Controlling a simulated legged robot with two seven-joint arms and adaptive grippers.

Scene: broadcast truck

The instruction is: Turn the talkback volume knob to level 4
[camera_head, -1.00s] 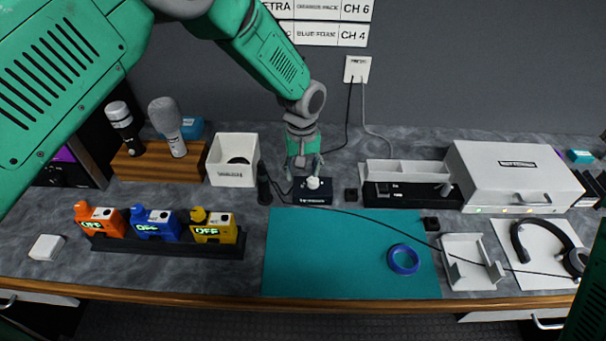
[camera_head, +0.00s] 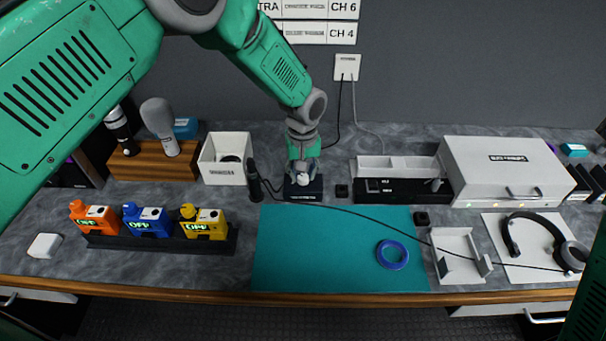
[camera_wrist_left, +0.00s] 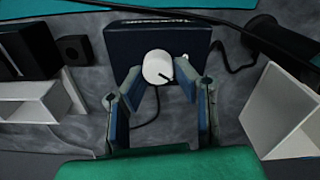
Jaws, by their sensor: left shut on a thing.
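The talkback box (camera_head: 304,195) is a small dark block behind the teal mat, with a white round knob (camera_head: 303,181) on top. The left wrist view shows the box (camera_wrist_left: 130,42) and the knob (camera_wrist_left: 157,66), which has a dark pointer line toward its lower right. No level numbers can be read. My right gripper is out of view.
A thin dark microphone (camera_head: 254,181) and a white bin (camera_head: 226,158) stand left of the box. A black cable crosses the teal mat (camera_head: 310,265).

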